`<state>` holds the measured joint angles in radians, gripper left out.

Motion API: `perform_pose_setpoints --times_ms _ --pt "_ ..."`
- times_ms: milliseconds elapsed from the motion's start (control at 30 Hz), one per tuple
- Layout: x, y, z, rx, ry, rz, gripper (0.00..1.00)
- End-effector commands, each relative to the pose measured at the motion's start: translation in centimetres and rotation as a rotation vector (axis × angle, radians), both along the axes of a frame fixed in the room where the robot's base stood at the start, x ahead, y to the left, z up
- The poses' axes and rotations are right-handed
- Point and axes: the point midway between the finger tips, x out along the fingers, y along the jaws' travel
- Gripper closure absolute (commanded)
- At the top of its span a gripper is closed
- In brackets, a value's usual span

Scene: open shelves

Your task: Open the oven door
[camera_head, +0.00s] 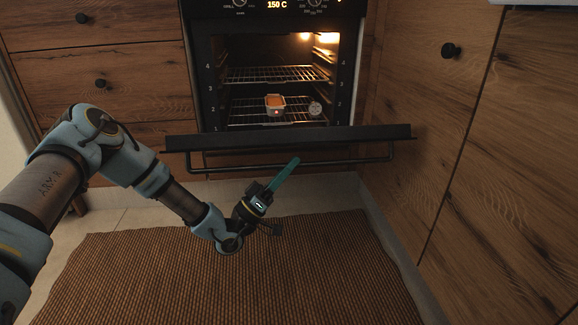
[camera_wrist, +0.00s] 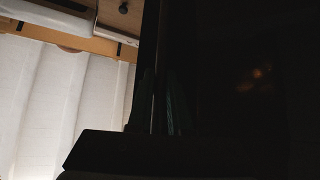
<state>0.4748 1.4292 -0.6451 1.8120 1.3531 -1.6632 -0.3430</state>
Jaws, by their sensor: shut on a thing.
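The black oven door (camera_head: 300,137) is swung far down, close to level, and the lit oven interior shows above it. Its dark bar handle (camera_head: 345,161) hangs below the door's front edge. My gripper (camera_head: 292,163), with teal fingers, reaches up from below and is shut on the handle near its middle. In the wrist view, the fingers (camera_wrist: 172,105) show dimly beside the dark handle bar (camera_wrist: 157,75), and the dark door (camera_wrist: 240,80) fills the right side. The exact contact is too dark to make out.
Inside the oven (camera_head: 276,22) are wire racks (camera_head: 272,74), a small dish with orange content (camera_head: 275,104) and a round white dial (camera_head: 315,108). Wooden cabinets (camera_head: 480,150) stand close on the right, with wooden drawers (camera_head: 95,60) on the left. A brown woven rug (camera_head: 200,285) covers the floor.

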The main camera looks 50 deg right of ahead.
Motion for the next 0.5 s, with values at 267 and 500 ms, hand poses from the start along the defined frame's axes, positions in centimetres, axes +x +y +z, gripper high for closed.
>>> perform_pose_setpoints --times_ms 267,500 --pt "-0.18 -0.08 0.04 -0.001 0.001 -0.004 1.0" --pt "-0.11 -0.05 0.03 0.0 0.0 -0.003 0.66"
